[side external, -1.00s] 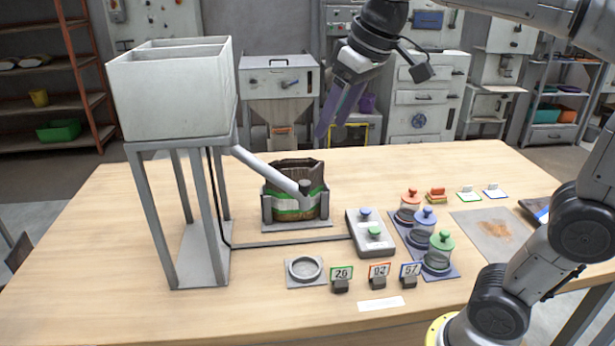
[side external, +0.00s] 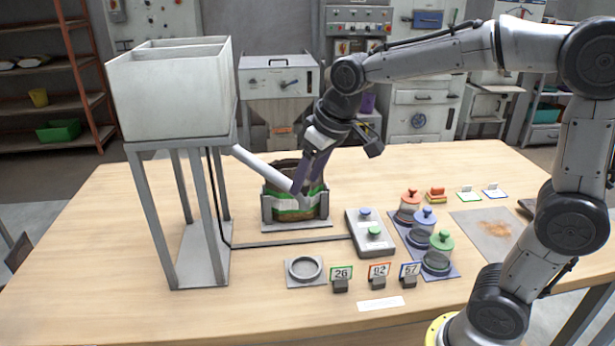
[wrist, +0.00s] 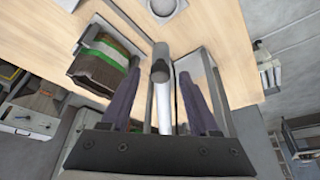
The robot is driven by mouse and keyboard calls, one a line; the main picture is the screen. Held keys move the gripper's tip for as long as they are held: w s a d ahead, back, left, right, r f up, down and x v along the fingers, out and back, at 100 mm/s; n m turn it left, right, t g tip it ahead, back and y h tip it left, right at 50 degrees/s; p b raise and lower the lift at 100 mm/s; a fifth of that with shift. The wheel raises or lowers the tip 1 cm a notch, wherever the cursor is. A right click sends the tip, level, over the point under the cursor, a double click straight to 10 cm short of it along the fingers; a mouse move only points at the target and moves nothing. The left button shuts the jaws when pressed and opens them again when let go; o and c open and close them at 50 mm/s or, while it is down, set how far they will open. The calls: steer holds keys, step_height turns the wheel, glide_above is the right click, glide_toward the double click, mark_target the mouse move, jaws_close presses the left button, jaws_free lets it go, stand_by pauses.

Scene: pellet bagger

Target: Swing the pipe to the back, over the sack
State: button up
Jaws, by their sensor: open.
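The pipe (side external: 262,165) is a light grey tube sloping down from the hopper frame toward the sack area. Its outer end is hidden behind my gripper (side external: 305,185) in the side view. My gripper (wrist: 160,78) is open, with a visible gap on each side of the pipe. The brown sack (side external: 288,211) with a green band stands open in a grey holder. In the wrist view the sack (wrist: 100,62) is left of the pipe, not under its end.
The white hopper (side external: 165,95) on its metal frame stands left. A round dish (side external: 305,268) and number cards (side external: 341,277) are in front.

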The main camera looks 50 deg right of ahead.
steer(key=shift+w+f, duration=0.1)
steer(key=shift+f, duration=0.05)
jaws_close()
stand_by(1.4)
